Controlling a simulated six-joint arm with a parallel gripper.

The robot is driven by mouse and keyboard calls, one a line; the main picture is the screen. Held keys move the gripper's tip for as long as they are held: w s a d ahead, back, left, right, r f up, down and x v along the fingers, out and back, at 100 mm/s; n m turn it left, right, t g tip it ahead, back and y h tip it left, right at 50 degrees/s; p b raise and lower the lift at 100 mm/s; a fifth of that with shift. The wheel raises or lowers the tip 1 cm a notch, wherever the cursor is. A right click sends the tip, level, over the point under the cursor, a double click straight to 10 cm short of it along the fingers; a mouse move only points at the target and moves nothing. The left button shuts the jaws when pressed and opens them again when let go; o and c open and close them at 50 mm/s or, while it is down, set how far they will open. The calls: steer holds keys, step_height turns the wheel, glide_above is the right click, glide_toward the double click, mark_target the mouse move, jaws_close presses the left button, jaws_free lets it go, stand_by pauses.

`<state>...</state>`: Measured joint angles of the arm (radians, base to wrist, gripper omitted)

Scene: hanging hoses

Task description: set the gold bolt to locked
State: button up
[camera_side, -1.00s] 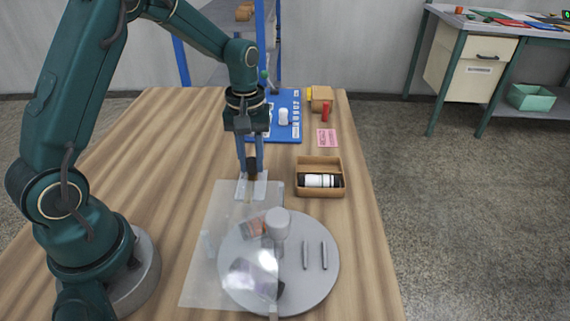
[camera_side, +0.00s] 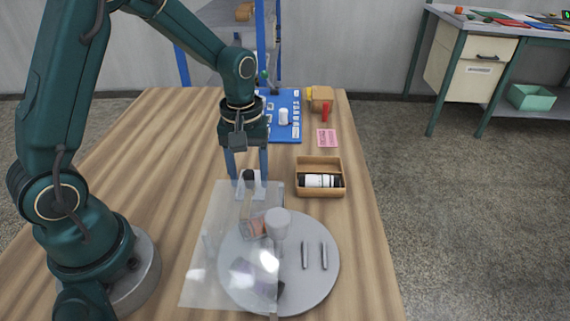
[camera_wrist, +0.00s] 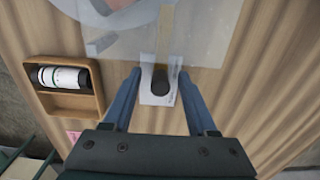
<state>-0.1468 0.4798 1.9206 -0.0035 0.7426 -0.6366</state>
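A dark knob (camera_side: 249,177) with a tan-gold shaft, which looks like the bolt, stands over a small white plate (camera_side: 263,189) near the middle of the table. The knob (camera_wrist: 160,78) and shaft (camera_wrist: 165,38) also show in the wrist view, with the plate (camera_wrist: 149,97) beneath. My gripper (camera_side: 248,177) is open, its two blue fingers spread on either side of the knob, with clear gaps in the wrist view (camera_wrist: 160,72). The bolt's lower end is blurred behind a clear sheet. Any lock marking is too small to read.
A clear sheet (camera_side: 205,275) stands or lies in front, partly over a round grey disc (camera_side: 318,285) bearing a white-capped post and two small rods. A wooden box (camera_side: 320,162) with a black-and-white cylinder sits to the right. A blue board (camera_side: 290,132) lies behind.

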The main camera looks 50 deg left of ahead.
mark_target(250, 173)
steer(key=shift+r, duration=2.55)
steer(key=shift+w+r, duration=0.1)
steer(key=shift+r, duration=0.1)
steer(key=s+d+r+m+t, duration=0.3)
steer(key=s+r+t, duration=0.15)
steer(key=r, duration=0.45)
steer(key=s+f+m+t, duration=0.1)
steer(key=s+m, duration=0.5)
steer(key=s, duration=0.1)
steer(key=shift+s+d+f, duration=0.2)
steer(key=shift+s+d, duration=0.05)
steer(key=shift+d, duration=0.2)
